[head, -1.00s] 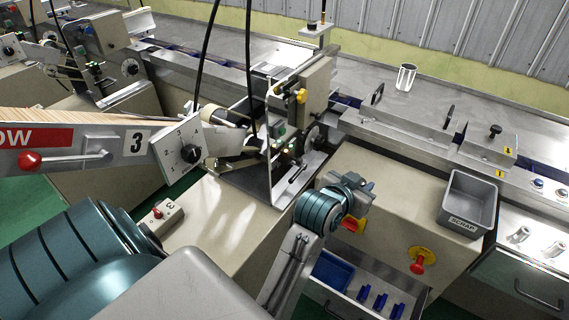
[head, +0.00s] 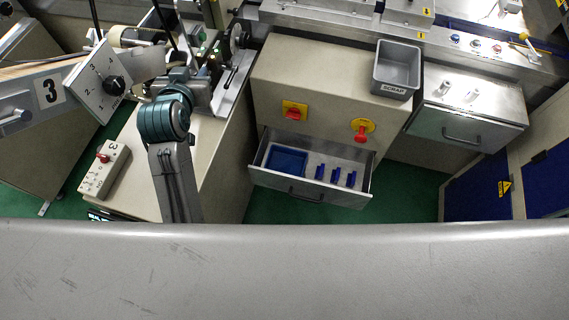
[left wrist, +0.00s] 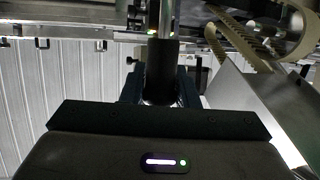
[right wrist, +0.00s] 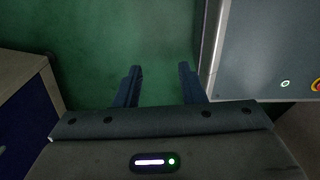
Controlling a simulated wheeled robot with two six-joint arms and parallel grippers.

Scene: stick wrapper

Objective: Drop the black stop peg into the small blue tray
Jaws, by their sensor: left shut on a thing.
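My left gripper (head: 190,78) is at the wrapper machine, left of the bright metal plate in the head view. In the left wrist view its fingers (left wrist: 160,88) are shut on a black cylinder, which looks like the black stop peg (left wrist: 161,62). A grey metal rod shows just above it; I cannot tell whether they touch. The small blue tray (head: 287,160) lies at the left of an open drawer (head: 327,192), with its inside bare. My right gripper (right wrist: 160,78) is open and empty above green floor, and is outside the head view.
Several small blue pieces (head: 336,176) stand in the drawer right of the tray. A red knob (head: 293,112) and another red knob (head: 362,129) stick out above the drawer. A grey SCRAP bin (head: 397,67) stands further right. Green floor is open before the drawer.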

